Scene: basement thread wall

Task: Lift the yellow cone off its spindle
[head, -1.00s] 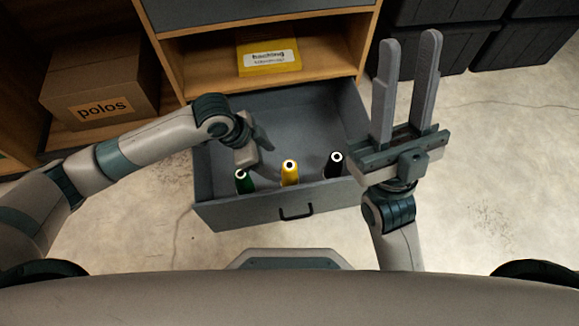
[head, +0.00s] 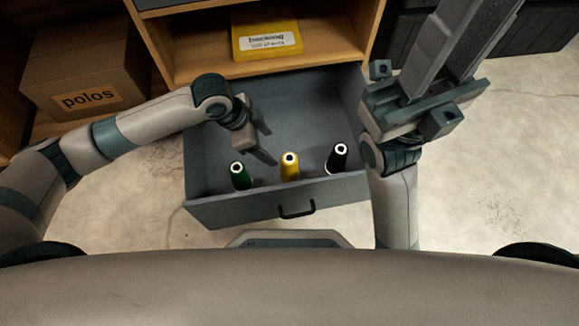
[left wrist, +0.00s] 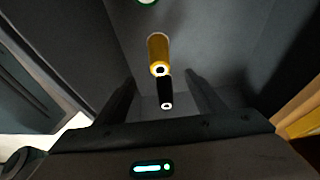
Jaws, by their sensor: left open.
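The yellow cone (head: 289,166) stands upright in the open grey drawer, between the green cone (head: 240,175) and the black cone (head: 337,158). My left gripper (head: 270,148) is open and empty, above the drawer just behind and left of the yellow cone. In the left wrist view the yellow cone (left wrist: 158,50) lies ahead, roughly in line with the gap between the fingers (left wrist: 160,78), not touching them. The black cone (left wrist: 165,92) shows just below it there. The spindle is hidden. My right gripper (head: 465,45) is raised at right, empty, its fingertips beyond the top edge.
The drawer's front wall (head: 260,210) has a black handle (head: 296,209). A yellow box (head: 266,38) sits on the wooden shelf above. A cardboard box marked polos (head: 85,75) stands at left. Dark bins (head: 540,35) stand at back right. The drawer floor behind the cones is clear.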

